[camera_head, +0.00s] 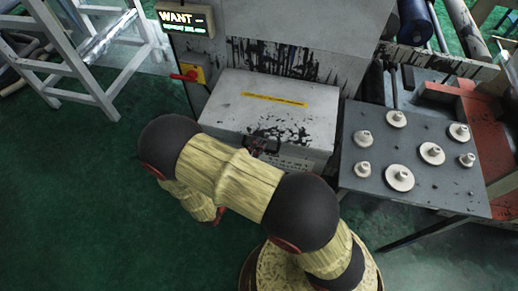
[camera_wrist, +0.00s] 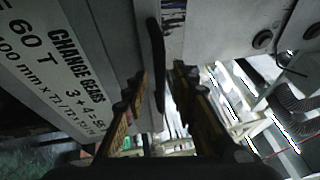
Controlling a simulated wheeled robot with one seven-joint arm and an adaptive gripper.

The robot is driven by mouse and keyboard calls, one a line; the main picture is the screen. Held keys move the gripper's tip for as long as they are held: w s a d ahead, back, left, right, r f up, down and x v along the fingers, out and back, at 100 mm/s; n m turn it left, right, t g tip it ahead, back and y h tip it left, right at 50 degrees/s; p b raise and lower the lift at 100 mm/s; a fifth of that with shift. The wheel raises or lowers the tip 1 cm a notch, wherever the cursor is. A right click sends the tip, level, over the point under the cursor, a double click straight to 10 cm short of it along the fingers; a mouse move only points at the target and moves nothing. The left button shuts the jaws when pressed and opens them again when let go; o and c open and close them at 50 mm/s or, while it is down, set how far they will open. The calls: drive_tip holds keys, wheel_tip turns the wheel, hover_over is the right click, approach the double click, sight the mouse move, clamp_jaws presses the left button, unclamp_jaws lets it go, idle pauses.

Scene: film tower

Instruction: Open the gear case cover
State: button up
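The gear case cover (camera_head: 290,85) is a worn light-grey lid with a yellow label strip, and it looks closed. A dark handle (camera_head: 272,143) shows at its front edge, partly hidden by my arm. In the wrist view, the case front with its "CHANGE GEARS" lettering (camera_wrist: 75,70) fills the left side. A dark curved bar (camera_wrist: 157,50), which looks like the handle, lies between the fingers of my gripper (camera_wrist: 160,78). The fingers are apart, with visible space beside the bar. My gripper is mostly hidden behind my arm in the head view.
A grey table (camera_head: 380,158) with several pale gears stands right of the case. A machine panel (camera_head: 280,55) rises behind it, with a lit "WANT" display (camera_head: 185,20) and a red switch (camera_head: 188,75). A grey metal frame (camera_head: 75,65) stands at the left. The green floor (camera_head: 70,190) is clear.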

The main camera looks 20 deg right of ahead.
drive_tip(key=shift+w+d, duration=0.1)
drive_tip(key=shift+c, duration=0.8)
clamp_jaws()
